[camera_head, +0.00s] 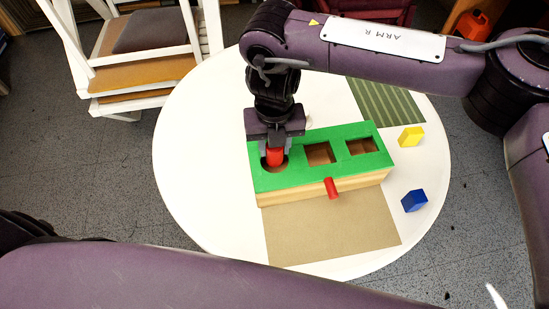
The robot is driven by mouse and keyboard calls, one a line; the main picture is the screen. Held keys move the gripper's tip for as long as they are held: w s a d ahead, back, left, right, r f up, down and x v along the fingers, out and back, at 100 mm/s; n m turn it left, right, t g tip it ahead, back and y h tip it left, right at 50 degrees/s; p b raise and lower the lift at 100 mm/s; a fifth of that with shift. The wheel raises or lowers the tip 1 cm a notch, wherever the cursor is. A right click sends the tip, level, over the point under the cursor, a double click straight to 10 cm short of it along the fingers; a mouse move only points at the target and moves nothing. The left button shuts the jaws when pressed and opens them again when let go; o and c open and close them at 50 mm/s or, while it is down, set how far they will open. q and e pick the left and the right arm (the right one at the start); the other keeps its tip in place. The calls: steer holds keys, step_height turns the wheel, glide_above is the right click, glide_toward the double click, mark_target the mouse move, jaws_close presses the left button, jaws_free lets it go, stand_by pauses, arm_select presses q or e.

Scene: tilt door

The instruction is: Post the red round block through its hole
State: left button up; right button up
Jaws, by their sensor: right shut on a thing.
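A wooden box with a green top (290,180) stands on the round white table. Its top has a round hole (267,165) at the left, a square hole (320,154) in the middle and another angular hole (362,147) at the right. My right gripper (275,148) points down over the round hole, shut on the red round block (275,157). The block is upright at the round hole; its lower end overlaps the opening, and I cannot tell how deep it sits. My left gripper is out of view; only my left arm shows along the bottom.
A red knob (331,188) sticks out of the box's front. A yellow block (411,137) and a blue block (414,201) lie to the right on the white table (200,190). A tan mat (335,232) lies in front, a green striped mat (388,103) behind. A chair stands at upper left.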

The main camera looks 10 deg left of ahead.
steer(key=o, duration=1.1)
steer(key=shift+r, duration=0.1)
step_height(320, 180, up, 8)
steer(key=shift+f, duration=0.15)
